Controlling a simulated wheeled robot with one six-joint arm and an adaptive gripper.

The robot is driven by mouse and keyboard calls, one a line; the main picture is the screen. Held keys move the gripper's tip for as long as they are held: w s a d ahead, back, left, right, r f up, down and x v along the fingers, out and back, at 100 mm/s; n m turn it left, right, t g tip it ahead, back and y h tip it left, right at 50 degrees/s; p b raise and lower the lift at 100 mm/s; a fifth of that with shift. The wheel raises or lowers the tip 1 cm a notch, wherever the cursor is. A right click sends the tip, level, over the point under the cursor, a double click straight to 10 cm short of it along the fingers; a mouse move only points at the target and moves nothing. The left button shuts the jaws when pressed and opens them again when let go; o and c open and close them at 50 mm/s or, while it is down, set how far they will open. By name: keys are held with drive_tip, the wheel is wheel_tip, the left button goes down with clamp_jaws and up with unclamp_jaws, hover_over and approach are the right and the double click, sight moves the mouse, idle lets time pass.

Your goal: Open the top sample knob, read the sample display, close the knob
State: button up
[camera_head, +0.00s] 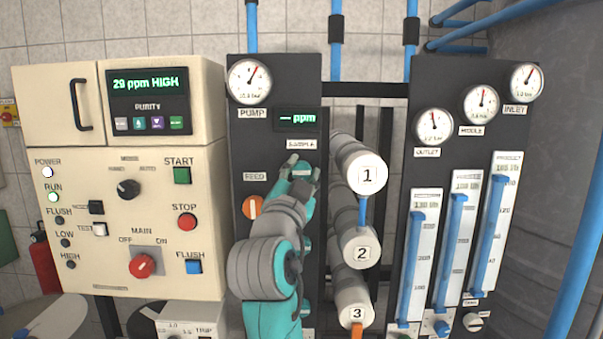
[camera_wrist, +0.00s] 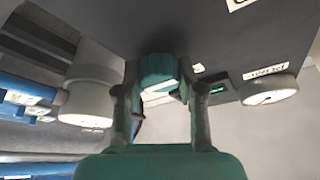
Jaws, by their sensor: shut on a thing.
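The top sample knob is teal and sits on the dark panel below the SAMPLE label (camera_head: 301,145). In the wrist view the knob (camera_wrist: 158,72) lies between my fingers. My gripper (camera_head: 303,167) is shut on it, and my gripper also shows in the wrist view (camera_wrist: 162,92). In the head view my gripper and arm hide most of the knob, and its turn angle is hard to tell. The sample display (camera_head: 297,119) shows dashes and "ppm", with no number. It shows as a small green screen in the wrist view (camera_wrist: 218,90).
White numbered cylinders (camera_head: 368,174) stand close to the right of my gripper. The orange FEED knob (camera_head: 253,207) is to its left. The PUMP gauge (camera_head: 249,82) is above left. The purity screen (camera_head: 149,86) reads "29 ppm HIGH". More teal knobs lie below, partly hidden by my arm.

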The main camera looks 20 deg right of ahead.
drive_tip(key=shift+f, duration=0.1)
idle(0.4)
drive_tip(key=o, duration=1.1)
drive_tip(key=shift+o, duration=0.2)
drive_tip(key=v, duration=1.2)
